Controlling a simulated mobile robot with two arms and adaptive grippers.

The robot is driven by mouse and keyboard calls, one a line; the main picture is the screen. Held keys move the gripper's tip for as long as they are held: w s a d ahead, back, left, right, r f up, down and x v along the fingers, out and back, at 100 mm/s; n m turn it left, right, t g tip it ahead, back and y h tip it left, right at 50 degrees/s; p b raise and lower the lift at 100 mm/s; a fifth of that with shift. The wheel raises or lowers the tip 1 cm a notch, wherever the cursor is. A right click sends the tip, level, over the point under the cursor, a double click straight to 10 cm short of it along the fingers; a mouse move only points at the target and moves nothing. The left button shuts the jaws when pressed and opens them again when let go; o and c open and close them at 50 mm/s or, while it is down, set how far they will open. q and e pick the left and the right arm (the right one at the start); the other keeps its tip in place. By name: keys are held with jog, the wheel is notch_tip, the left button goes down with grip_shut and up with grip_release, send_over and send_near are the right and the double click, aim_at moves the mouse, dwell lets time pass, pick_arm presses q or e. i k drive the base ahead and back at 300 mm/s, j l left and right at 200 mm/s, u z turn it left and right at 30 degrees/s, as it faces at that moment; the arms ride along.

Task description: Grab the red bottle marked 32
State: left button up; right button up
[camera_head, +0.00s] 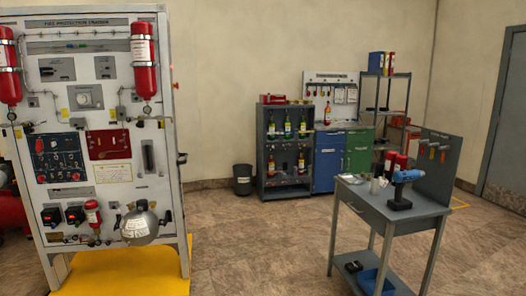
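Several red bottles show, and I cannot read a 32 on any of them. One large red bottle (144,78) with a white label hangs upright at the top right of the trainer panel. A second large red bottle (9,85) hangs at the panel's left edge, partly cut off. A smaller red bottle (92,214) sits low on the panel, beside a round silver tank (138,227). Bottles with red parts, such as one bottle (302,127), stand on the dark shelf at the back. Neither of my grippers is in view.
The trainer panel (113,197) stands on a yellow base (120,275) at left. A dark shelf (263,155), blue cabinet (327,165) and bin (243,180) line the back wall. The middle floor is clear.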

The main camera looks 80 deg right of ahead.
aim_at(328, 110)
jog(key=z, duration=3.1)
